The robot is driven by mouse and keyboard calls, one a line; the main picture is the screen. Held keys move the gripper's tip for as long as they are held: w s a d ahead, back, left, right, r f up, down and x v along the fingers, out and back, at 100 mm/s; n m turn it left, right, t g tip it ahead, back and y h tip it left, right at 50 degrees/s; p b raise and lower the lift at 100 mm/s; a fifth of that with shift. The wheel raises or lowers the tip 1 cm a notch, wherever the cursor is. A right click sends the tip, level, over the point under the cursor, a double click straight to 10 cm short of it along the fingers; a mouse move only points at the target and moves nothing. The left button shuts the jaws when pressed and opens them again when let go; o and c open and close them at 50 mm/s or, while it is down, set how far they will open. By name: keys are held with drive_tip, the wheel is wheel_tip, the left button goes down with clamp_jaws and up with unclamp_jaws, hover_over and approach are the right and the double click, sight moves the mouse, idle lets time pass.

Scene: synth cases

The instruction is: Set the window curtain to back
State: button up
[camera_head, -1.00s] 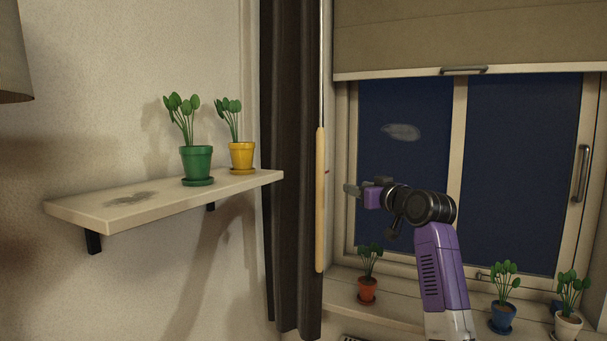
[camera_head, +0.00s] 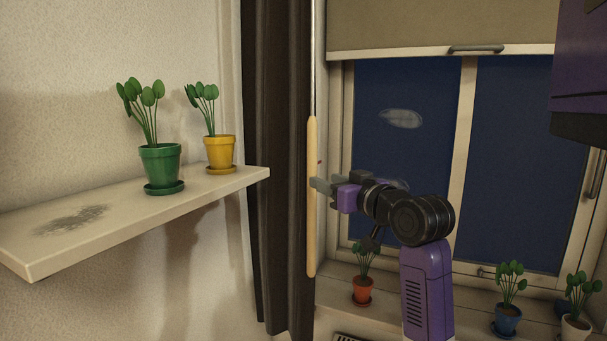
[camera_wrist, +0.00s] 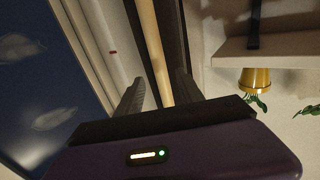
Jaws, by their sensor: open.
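The dark window curtain (camera_head: 278,170) hangs gathered at the left side of the window. A pale wooden wand (camera_head: 311,200) on a thin rod hangs in front of its right edge. My gripper (camera_head: 316,186) is at the wand's upper half in the head view. In the wrist view, the two fingers of my gripper (camera_wrist: 158,90) are spread, with the wand (camera_wrist: 153,50) running between them. I see a gap on the left finger's side; whether the right finger touches the wand I cannot tell.
A wall shelf (camera_head: 100,230) with a green pot (camera_head: 160,166) and a yellow pot (camera_head: 220,152) juts out left of the curtain. A red pot (camera_head: 362,290), a blue pot (camera_head: 507,320) and a white pot (camera_head: 574,332) stand on the windowsill. A blind (camera_head: 440,22) covers the window top.

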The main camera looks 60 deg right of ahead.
drive_tip(key=p+x, duration=0.1)
drive_tip(key=x, duration=0.6)
drive_tip(key=shift+p, duration=0.4)
drive_tip(key=shift+w, duration=0.15)
clamp_jaws()
idle(0.9)
